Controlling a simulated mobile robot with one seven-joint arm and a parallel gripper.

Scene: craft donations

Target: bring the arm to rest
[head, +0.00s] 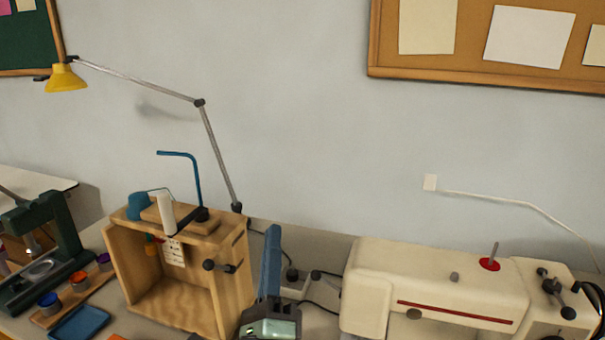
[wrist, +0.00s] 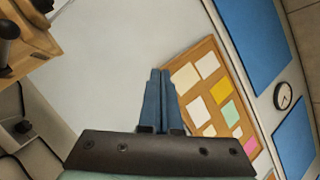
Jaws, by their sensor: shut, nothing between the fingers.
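My gripper (head: 273,238) points upward in the head view, between the wooden box and the sewing machine. Its blue fingers are together with nothing between them. The wrist view shows the shut fingers (wrist: 160,72) from behind, pointing toward the wall and a cork board (wrist: 212,95). The rest of my arm is mostly out of view below.
An open wooden box (head: 180,308) stands just left of my gripper, with a spool and blue hook on top. A cream sewing machine (head: 440,285) is at right. A yellow lamp (head: 66,78) reaches over the left. Air above my gripper is clear.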

